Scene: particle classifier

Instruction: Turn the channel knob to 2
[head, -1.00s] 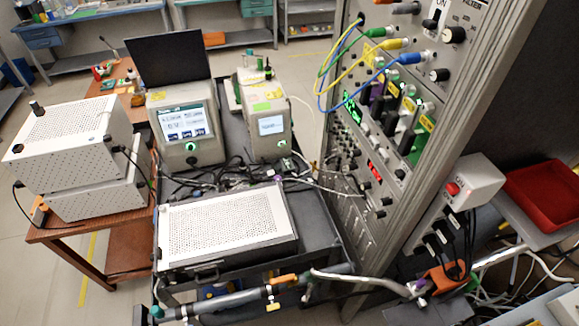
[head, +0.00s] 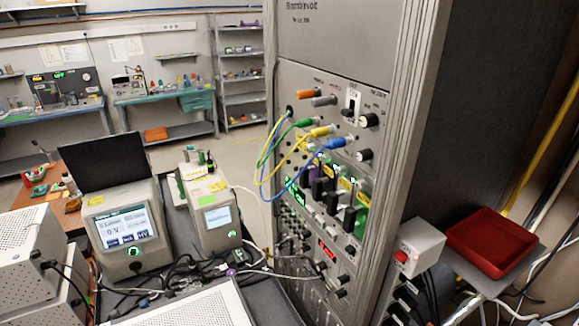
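The tall grey instrument rack (head: 345,45) stands right of centre in the head view. Its upper panel has a black knob (head: 369,120) beside a toggle switch on a white plate (head: 351,104), and another dark knob (head: 364,155) lower down. I cannot tell which is the channel knob, as the labels and pointer marks are too small to read. Neither of my grippers is in view.
Blue (head: 336,144), yellow and green cables stick out from the rack front. A cart with two screened instruments (head: 125,232) stands left of the rack. A red tray (head: 492,241) and a grey box with a red button (head: 416,246) are at the right.

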